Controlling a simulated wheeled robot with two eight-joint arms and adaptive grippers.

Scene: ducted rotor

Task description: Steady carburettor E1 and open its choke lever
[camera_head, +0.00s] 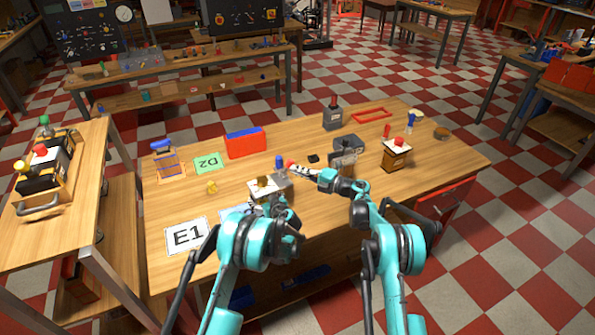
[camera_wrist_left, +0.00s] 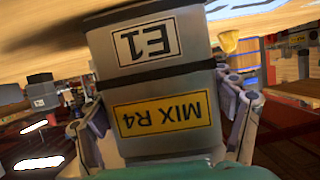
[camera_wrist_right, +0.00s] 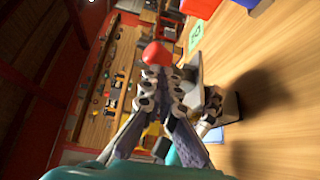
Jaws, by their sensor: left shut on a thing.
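Carburettor E1 (camera_wrist_left: 165,80) is a grey body with a white E1 label and a yellow MIX R4 label, both upside down in the left wrist view. The knob also shows at that gripper's tip in the head view (camera_head: 290,163). I cannot tell whether the knob is gripped. The choke lever is not clearly seen.
An E1 card (camera_head: 187,235) lies left of the carburettor, with a small yellow object (camera_head: 211,187) between. A green D2 card (camera_head: 207,163) and a red-blue box (camera_head: 245,142) lie behind. Grey block (camera_head: 345,150) and a red-knobbed unit (camera_head: 397,154) stand right.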

